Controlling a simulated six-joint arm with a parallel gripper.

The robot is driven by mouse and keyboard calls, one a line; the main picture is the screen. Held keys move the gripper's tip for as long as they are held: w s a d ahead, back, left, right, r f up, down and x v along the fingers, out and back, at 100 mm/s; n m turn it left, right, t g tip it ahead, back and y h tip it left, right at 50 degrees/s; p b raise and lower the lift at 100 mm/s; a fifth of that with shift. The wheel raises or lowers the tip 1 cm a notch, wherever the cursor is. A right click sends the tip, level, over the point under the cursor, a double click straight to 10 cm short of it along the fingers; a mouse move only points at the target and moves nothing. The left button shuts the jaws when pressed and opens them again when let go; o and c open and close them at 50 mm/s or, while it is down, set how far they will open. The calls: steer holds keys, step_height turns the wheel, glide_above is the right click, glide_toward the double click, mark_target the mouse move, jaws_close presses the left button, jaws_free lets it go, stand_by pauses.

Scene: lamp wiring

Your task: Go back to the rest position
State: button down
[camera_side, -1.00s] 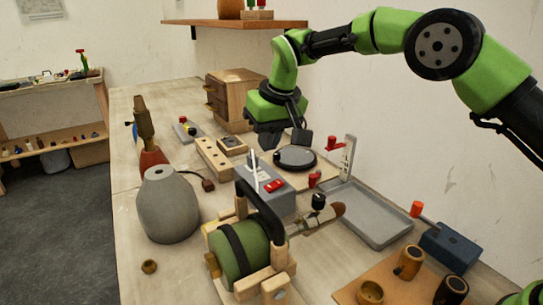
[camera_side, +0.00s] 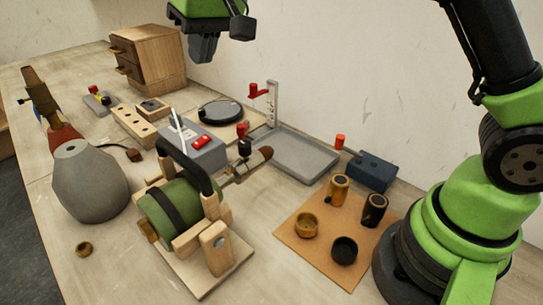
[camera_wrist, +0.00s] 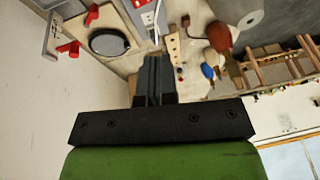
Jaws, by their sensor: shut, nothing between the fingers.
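My gripper (camera_side: 203,48) is at the top of the side view, raised above the bench in front of the wooden drawer box (camera_side: 147,60). Its fingers are together and hold nothing. In the wrist view my gripper (camera_wrist: 154,78) shows its dark fingers side by side in the middle, with nothing between them. The grey lamp body (camera_side: 90,182) stands upright at the left of the bench. The black round disc (camera_side: 220,110) lies on a board below and to the right of my gripper, well apart from it.
A grey tray (camera_side: 305,160) and a red-clamped upright (camera_side: 272,103) stand by the wall. The air around my gripper is clear.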

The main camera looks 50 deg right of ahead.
steer(key=s+d+r+m+t, duration=0.1)
steer(key=s+d+r, duration=0.2)
steer(key=s, duration=0.6)
steer(key=s+d+r+m+t, duration=0.1)
steer(key=s+d+r, duration=0.25)
steer(key=s, duration=0.65)
steer(key=s+f+m+t, duration=0.1)
steer(key=s+f, duration=0.2)
steer(key=s, duration=0.4)
steer(key=shift+s+d+f+y, duration=0.2)
steer(key=shift+s+y, duration=0.2)
